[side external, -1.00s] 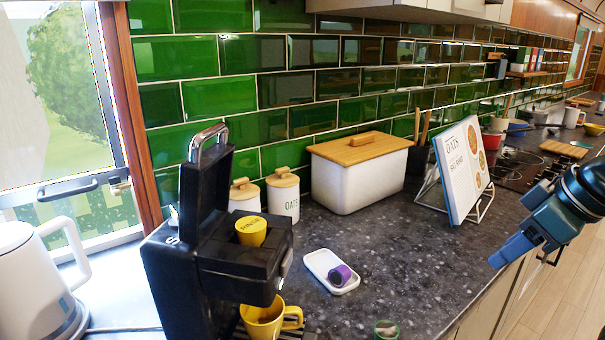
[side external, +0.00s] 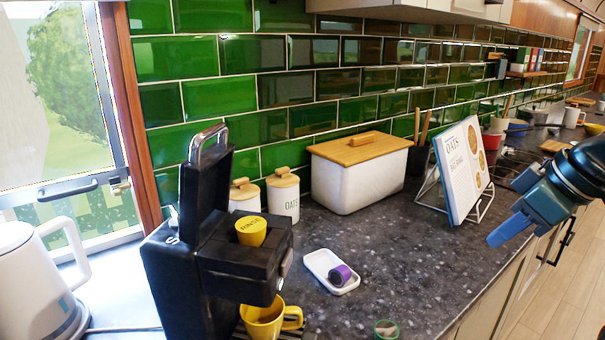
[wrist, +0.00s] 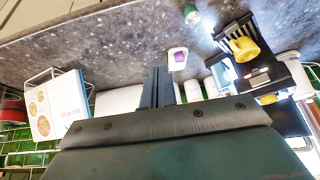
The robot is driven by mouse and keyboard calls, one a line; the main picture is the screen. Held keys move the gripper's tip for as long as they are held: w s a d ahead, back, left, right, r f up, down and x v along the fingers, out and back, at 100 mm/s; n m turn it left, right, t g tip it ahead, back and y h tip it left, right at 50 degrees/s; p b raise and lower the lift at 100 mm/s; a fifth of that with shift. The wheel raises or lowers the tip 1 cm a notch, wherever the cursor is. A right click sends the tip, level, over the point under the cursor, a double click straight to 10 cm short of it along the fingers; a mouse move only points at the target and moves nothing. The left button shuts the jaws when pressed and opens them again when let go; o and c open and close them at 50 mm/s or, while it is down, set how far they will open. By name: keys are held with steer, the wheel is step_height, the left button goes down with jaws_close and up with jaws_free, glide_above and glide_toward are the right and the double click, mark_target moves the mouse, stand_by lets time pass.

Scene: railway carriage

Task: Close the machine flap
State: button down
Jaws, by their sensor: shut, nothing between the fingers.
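The black coffee machine (side external: 180,270) stands at the left of the counter in the side view. Its flap (side external: 205,185) with a metal handle is raised upright. A yellow capsule (side external: 251,230) sits in the top opening, and a yellow mug (side external: 262,320) stands below the spout. The machine also shows at the upper right of the wrist view (wrist: 285,75). My gripper (side external: 490,242) is at the right, above the counter's front edge, well apart from the machine. Its blue fingers are together and empty; they also show in the wrist view (wrist: 158,72).
A white tray (side external: 318,263) with a purple capsule (side external: 340,275) lies right of the machine. A green capsule (side external: 387,329) is near the front edge. A bread bin (side external: 350,185), canisters (side external: 283,198) and a book on a stand (side external: 462,170) line the back. A kettle (side external: 30,280) stands far left.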

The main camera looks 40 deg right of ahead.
steer(key=w+a+r+n+y, duration=0.4)
steer(key=w+a+r+n, duration=0.2)
steer(key=w+a+r, duration=1.6)
steer(key=w+a+r+n, duration=0.1)
steer(key=w+a+r, duration=0.1)
steer(key=a, duration=0.5)
steer(key=shift+w+r+n+y, duration=0.3)
steer(key=shift+r+y, duration=0.1)
steer(key=shift+r, duration=0.1)
steer(key=shift+f, duration=0.1)
steer(key=shift+t, duration=0.3)
steer(key=shift+w+a+f, duration=0.3)
steer(key=shift+w+f, duration=0.05)
steer(key=shift+f, duration=1.1)
steer(key=shift+w+a+f, duration=0.3)
steer(key=shift+w+f, duration=0.05)
steer(key=shift+f, duration=1.15)
steer(key=shift+w+a+f, duration=0.3)
steer(key=shift+w+f, duration=0.05)
steer(key=shift+f, duration=1.1)
